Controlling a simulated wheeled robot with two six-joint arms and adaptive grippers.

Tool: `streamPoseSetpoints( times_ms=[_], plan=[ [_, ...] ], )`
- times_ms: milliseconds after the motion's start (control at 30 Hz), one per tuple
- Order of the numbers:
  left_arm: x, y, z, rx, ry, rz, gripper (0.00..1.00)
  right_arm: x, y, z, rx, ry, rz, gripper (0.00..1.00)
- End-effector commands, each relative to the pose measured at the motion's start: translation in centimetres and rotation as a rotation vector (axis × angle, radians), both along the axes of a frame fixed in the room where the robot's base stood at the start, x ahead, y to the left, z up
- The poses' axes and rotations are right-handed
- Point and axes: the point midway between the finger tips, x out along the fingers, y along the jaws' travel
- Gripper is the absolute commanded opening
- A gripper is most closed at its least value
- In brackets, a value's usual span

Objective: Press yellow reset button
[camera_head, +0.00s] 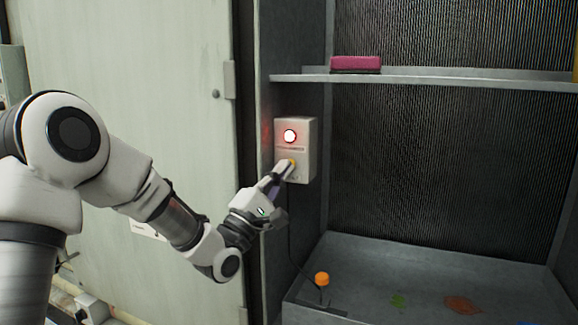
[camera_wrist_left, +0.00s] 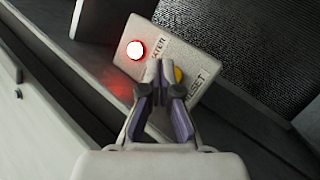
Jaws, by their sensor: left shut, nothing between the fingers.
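The yellow reset button (camera_head: 292,163) is on the lower front of a pale control box (camera_head: 308,150) on the cabinet's inner left wall. Above it on the box a round lamp (camera_head: 289,136) glows red-white. My left gripper (camera_head: 288,166) is shut and empty, its tips right at the button and covering part of it. In the left wrist view the shut fingertips (camera_wrist_left: 160,66) appear just beside the yellow button (camera_wrist_left: 178,75), near the word RESET. I cannot tell whether they touch it. My right gripper is not in view.
A shelf (camera_head: 430,79) crosses above the box and carries a dark pink object (camera_head: 356,64). Below is a grey tray (camera_head: 420,250) with an orange knob (camera_head: 322,279) and coloured stains. A pale door panel (camera_head: 150,60) stands to the left.

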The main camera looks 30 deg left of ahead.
Motion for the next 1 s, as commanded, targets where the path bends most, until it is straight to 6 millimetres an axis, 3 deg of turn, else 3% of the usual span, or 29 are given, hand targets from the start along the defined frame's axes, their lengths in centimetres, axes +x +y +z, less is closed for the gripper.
streamPoseSetpoints(
  times_ms=[1000],
  plan=[
    [1.3,0.1,0.0,0.000,0.001,0.000,0.00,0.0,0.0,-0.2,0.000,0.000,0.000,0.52]
  ],
)
